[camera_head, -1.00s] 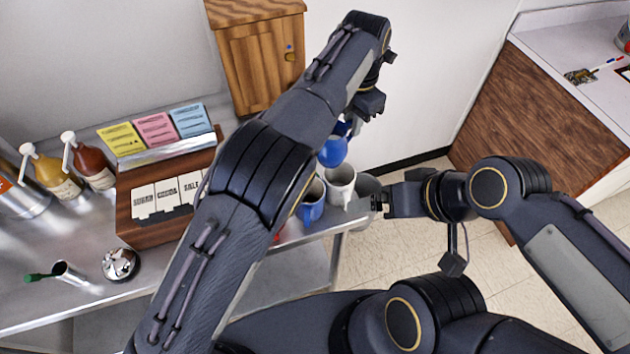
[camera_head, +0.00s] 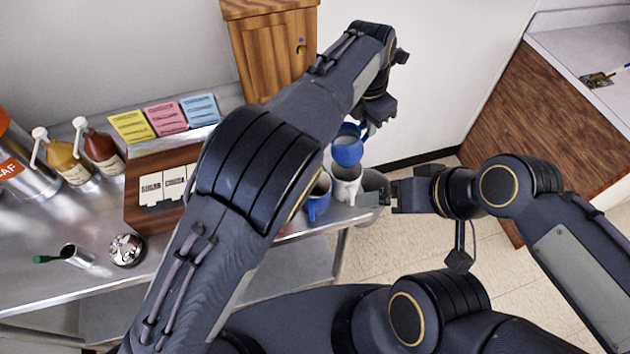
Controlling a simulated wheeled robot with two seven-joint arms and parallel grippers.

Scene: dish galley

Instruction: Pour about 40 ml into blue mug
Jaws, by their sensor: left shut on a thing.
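A blue mug (camera_head: 318,207) stands near the right end of the steel counter, partly hidden behind my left arm. My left gripper (camera_head: 366,118) is shut on a blue jug (camera_head: 348,152) and holds it above the mugs, up and to the right of the blue mug in the picture. The jug's pale opening shows; whether liquid is leaving it cannot be told. A white mug (camera_head: 346,190) stands right beside the blue mug, below the jug in the picture. My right gripper (camera_head: 382,194) is just right of the white mug; its finger gap is not clear.
A grey round container (camera_head: 373,186) is by the counter's end, behind my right gripper. Sauce bottles (camera_head: 100,148), a wooden packet rack (camera_head: 150,215), a metal bell (camera_head: 126,250) and a small steel cup (camera_head: 77,256) stand on the left. A wooden cabinet (camera_head: 270,50) is behind.

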